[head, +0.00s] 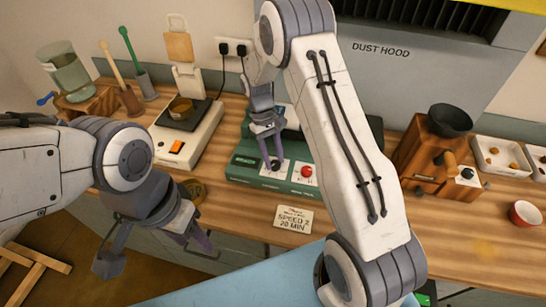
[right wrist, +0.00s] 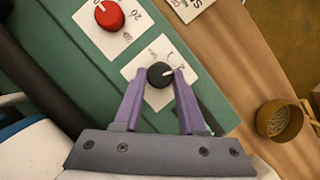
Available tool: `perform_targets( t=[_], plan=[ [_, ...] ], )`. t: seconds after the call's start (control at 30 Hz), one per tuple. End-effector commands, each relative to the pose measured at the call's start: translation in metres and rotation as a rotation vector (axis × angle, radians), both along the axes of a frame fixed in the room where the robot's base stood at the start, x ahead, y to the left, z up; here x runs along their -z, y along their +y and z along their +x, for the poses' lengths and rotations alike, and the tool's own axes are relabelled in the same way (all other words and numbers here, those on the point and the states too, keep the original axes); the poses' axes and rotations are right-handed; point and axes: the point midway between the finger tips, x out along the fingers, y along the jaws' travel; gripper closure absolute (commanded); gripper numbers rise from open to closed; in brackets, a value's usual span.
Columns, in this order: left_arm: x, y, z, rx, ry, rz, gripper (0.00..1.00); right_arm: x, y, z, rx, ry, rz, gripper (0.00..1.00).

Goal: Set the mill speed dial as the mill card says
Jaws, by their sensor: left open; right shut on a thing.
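The mill is a green box (head: 240,168) on the wooden table, with a black speed dial (head: 276,165) and a red knob (head: 306,172) on white plates. My left gripper (head: 152,248) is open and empty in front of the table.
A scale (head: 185,135) stands left of the mill, with a round brass sieve (right wrist: 279,119) near the table's front. A wooden grinder (head: 425,155) and a red cup (head: 524,214) are at the right. My right arm hides part of the mill.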

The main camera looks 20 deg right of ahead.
Motion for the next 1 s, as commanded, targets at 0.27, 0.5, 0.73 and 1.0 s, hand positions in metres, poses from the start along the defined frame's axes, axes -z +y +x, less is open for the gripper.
perform_targets(
  t=[0.27, 0.5, 0.73, 1.0],
  plan=[
    [0.0, 0.0, 0.0, 0.0, 0.0, 0.0, 0.5, -0.001, 0.0, 0.002, -0.002, -0.005, 0.0, 0.3],
    [0.0, 0.0, 0.0, 0.0, 0.0, 0.0, 0.5, 0.0, 0.0, 0.001, -0.002, -0.003, 0.0, 0.3],
    [0.008, 0.0, 0.0, 0.0, 0.0, 0.0, 0.5, -0.02, 0.002, 0.011, -0.002, -0.008, 0.0, 0.3],
    [0.02, 0.0, 0.0, 0.001, 0.0, 0.0, 0.5, -0.07, 0.006, 0.031, -0.003, -0.008, 0.0, 0.3]
  ],
)
